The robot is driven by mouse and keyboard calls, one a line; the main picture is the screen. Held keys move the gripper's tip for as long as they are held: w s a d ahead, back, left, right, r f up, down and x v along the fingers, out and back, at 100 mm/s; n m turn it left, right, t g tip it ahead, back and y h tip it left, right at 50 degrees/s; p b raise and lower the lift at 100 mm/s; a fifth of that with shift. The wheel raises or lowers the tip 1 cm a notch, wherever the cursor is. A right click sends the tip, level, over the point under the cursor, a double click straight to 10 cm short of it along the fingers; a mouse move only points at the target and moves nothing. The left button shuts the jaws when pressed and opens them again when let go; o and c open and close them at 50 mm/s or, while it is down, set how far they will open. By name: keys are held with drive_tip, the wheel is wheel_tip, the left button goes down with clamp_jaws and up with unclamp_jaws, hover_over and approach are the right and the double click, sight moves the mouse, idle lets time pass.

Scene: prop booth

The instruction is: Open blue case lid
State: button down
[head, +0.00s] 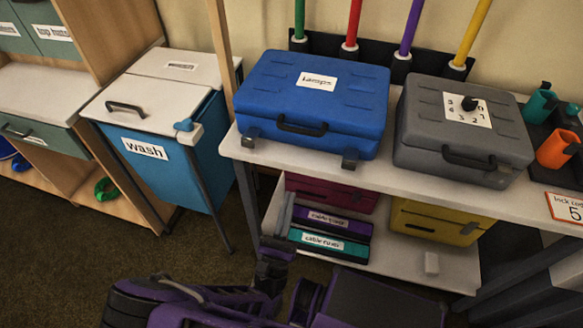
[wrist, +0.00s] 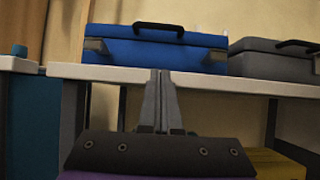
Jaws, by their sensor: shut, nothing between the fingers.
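The blue case (head: 313,88) lies on the upper shelf of the rack with its lid down. It has a "lamps" label on top, a dark front handle (head: 302,127) and two grey front latches, a left one (head: 251,133) and a right one (head: 350,158). In the wrist view the case (wrist: 150,52) stands beyond the shelf edge. My gripper (wrist: 160,76) is shut and empty, pointing at the case front from below and in front of it, apart from it. I cannot tell whether the latches are fastened.
A grey case (head: 462,135) with a dial stands right of the blue one on the white shelf (head: 390,178), whose front edge lies before my fingers. A blue "wash" bin (head: 165,165) stands left. Upright coloured poles stand behind.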

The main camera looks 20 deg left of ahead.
sight(298, 162)
drive_tip(key=x, duration=1)
drive_tip(key=shift+r, duration=0.2)
drive_tip(key=shift+w+r, duration=0.1)
drive_tip(key=shift+r, duration=0.75)
drive_tip(key=shift+w+r, duration=0.15)
drive_tip(key=shift+r, duration=0.7)
drive_tip(key=shift+r, duration=0.15)
